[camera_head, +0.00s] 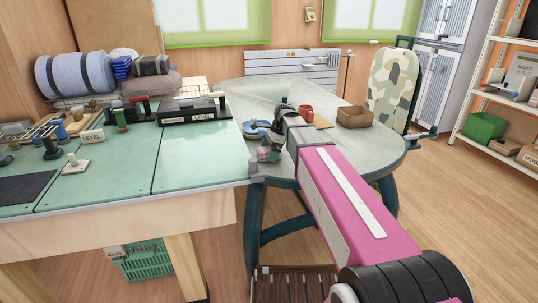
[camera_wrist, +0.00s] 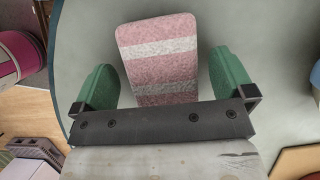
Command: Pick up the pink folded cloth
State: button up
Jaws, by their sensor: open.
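The pink folded cloth (camera_wrist: 158,40) has pale grey-white stripes and lies on the grey-green round table (camera_head: 268,92). In the wrist view it sits between the two green fingers of my gripper (camera_wrist: 165,80). The fingers are spread, one on each side of the cloth, with a visible gap on both sides. The cloth's near end is hidden behind the dark gripper bar. In the head view my gripper (camera_head: 268,152) is at the table's near left edge, where the cloth is small and mostly hidden.
Farther back on the table are a blue round item (camera_head: 256,128), a red mug (camera_head: 305,111) and a brown open box (camera_head: 354,117). A green-topped workbench (camera_head: 110,165) with tools stands close on the left. A patterned ironing board (camera_head: 394,85) stands behind right.

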aim_at(264, 150)
jog(key=c, duration=1)
jog(key=shift+r, duration=0.1)
jog(key=shift+r, duration=0.45)
notch_tip(264, 150, up, 4)
jog(key=shift+s+a+f, duration=0.1)
jog(key=shift+s, duration=0.05)
jog(key=s+a+r, duration=0.1)
jog(key=s+r, duration=0.1)
jog(key=s, duration=0.1)
jog(key=s+a+r, duration=0.2)
jog(key=s, duration=0.1)
jog(key=s+a+r, duration=0.2)
jog(key=s, duration=0.2)
jog(key=shift+a+r, duration=0.2)
jog(key=shift+r, duration=0.1)
jog(key=shift+o, duration=0.4)
